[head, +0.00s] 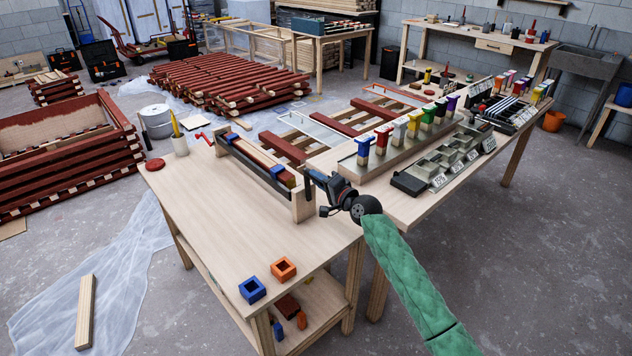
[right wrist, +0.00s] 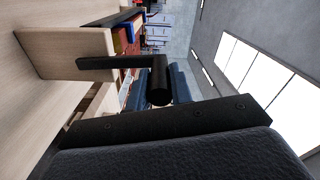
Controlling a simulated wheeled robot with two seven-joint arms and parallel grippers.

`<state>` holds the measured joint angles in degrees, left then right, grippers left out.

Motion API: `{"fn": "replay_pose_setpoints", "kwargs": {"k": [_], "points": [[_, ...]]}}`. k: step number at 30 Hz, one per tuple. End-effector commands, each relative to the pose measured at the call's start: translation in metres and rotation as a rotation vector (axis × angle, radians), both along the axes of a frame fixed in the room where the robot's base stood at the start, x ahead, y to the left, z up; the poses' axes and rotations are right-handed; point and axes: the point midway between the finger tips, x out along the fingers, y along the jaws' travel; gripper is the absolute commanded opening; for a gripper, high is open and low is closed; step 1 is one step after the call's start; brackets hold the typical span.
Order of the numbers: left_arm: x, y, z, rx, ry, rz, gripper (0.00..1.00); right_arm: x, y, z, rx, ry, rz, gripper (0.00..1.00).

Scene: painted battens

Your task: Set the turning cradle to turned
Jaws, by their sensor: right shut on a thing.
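The turning cradle (head: 298,204) stands on the near bench, with pale wooden end blocks and dark long rails. A batten with dark red and blue parts (head: 262,160) lies lengthwise in it. In the right wrist view the cradle's near end block (right wrist: 62,52) carries a black crank handle (right wrist: 110,62), whose arm lies across the block and whose grip points toward the camera. My right gripper (head: 318,184) is at this near end, shut on the crank handle; the exact contact is partly hidden in the head view. My left gripper is in neither view.
Blue (head: 252,290) and orange (head: 284,268) square blocks sit at the near bench's front. On the right bench are coloured-handled brushes (head: 383,138) and a grey tray (head: 440,165).

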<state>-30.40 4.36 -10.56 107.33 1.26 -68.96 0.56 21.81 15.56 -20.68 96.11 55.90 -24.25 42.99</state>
Motion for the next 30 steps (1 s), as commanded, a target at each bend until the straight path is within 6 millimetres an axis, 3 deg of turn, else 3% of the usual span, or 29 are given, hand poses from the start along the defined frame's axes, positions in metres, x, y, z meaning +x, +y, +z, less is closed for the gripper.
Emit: {"fn": "replay_pose_setpoints", "kwargs": {"k": [20,21,24,30], "points": [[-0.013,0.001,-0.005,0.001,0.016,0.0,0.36,0.004,-0.005,0.002,0.029,0.018,-0.003,0.0],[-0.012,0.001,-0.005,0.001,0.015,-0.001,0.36,0.004,-0.005,0.003,0.029,0.018,-0.003,0.26],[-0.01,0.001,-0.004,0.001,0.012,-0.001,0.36,0.003,-0.005,0.002,0.029,0.018,-0.002,0.43],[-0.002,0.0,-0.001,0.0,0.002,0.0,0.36,0.003,-0.004,0.001,0.029,0.019,-0.002,0.43]]}}
